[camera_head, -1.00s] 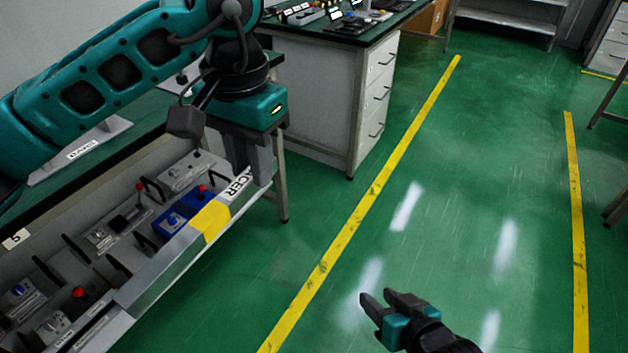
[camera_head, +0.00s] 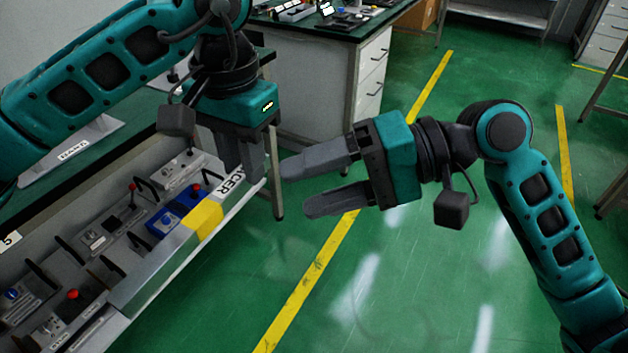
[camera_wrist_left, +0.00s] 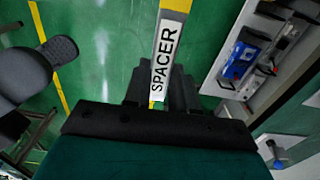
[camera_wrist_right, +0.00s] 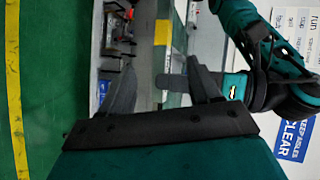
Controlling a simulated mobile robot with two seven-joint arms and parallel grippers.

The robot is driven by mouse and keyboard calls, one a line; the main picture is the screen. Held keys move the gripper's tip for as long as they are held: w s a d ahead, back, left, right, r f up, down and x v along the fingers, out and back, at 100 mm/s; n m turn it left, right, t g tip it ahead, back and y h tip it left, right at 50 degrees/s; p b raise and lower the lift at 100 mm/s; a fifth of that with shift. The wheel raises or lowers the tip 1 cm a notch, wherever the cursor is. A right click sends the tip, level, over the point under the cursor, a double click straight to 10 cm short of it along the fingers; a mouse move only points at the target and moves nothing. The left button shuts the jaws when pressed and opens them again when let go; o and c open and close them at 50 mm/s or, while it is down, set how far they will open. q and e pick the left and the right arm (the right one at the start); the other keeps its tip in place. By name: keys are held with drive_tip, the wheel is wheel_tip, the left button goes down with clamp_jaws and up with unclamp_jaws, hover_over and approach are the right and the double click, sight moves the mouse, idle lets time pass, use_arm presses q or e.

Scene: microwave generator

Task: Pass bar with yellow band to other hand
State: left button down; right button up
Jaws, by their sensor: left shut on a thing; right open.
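The grey bar (camera_head: 160,265) has a yellow band (camera_head: 207,220) and a white label reading "SPACER". My left gripper (camera_head: 243,172) is shut on its far end, beside the label. The bar slants down-left in the head view, in front of the trays. The left wrist view shows the label (camera_wrist_left: 165,48) and part of the band. My right gripper (camera_head: 296,188) is open and empty, its fingers pointing left toward the bar's held end. In the right wrist view the bar (camera_wrist_right: 164,62) and band (camera_wrist_right: 162,33) appear between its fingers, seemingly farther off; contact cannot be told.
A compartmented rack (camera_head: 105,225) with several switch boxes, one blue (camera_head: 163,222), lies behind the bar at left. A white drawer cabinet (camera_head: 370,85) stands at the back. Green floor with yellow lines (camera_head: 300,295) is clear at lower centre.

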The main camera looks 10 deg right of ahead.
sight(214, 220)
drive_tip(key=x, duration=1.2)
drive_tip(key=shift+s+r, duration=0.2)
drive_tip(key=shift+s, duration=0.15)
drive_tip(key=shift+c, duration=0.3)
clamp_jaws()
use_arm(q)
drive_tip(key=c, duration=0.8)
unclamp_jaws()
drive_tip(key=shift+c, duration=0.2)
